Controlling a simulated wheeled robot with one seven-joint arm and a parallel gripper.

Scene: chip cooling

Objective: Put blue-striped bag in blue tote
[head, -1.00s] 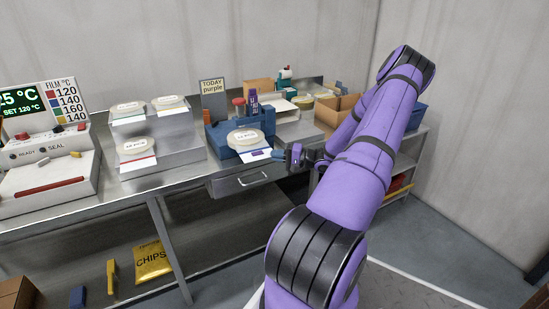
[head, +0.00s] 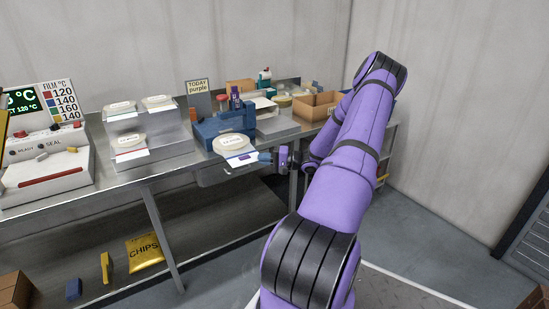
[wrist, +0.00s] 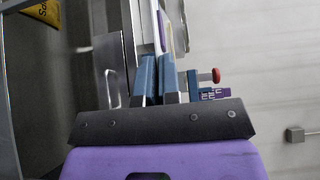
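My gripper (head: 268,157) is at the front edge of the counter. In the wrist view its two blue fingers (wrist: 157,78) are close together with a thin pale edge between them. They hold a bag (head: 235,143) with a round pale body, a white flap and a small purple-blue mark. The bag hangs in front of a blue container (head: 212,128) on the counter, apart from it as far as I can tell. Three other bags sit on the steel riser; the lower one (head: 127,143) has a red stripe. The upper bags' stripe colours are too small to tell.
A sealer (head: 45,155) stands left on the counter. A "TODAY purple" sign (head: 198,87) stands behind the blue container. A yellow chips bag (head: 144,252) lies on the lower shelf.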

